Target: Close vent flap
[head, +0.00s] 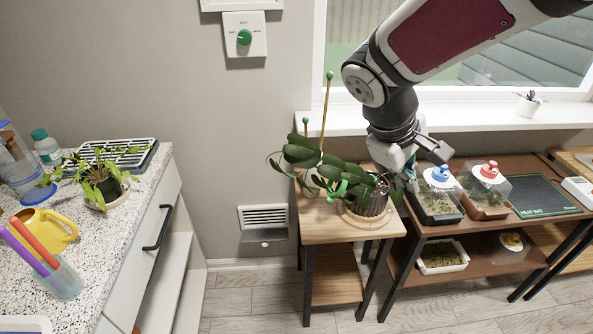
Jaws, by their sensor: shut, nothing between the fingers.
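A white louvred wall vent (265,215) sits low on the grey wall, left of the small wooden plant table. Its grey flap (265,236) hangs below the slats with a small knob on it, and the slats are uncovered. My gripper (411,180) is far to the right of the vent. It is shut and empty, pointing down between the potted plant and the tray with the blue-knobbed lid. Its fingertips are small and partly hidden in this view, and I cannot tell whether they touch anything.
A plant in a slatted pot (374,199) stands on the wooden table (325,228), between my gripper and the vent. Clear-lidded trays with blue (440,172) and red (489,169) knobs stand at right. A white cabinet (160,225) is at left. Floor before the vent is clear.

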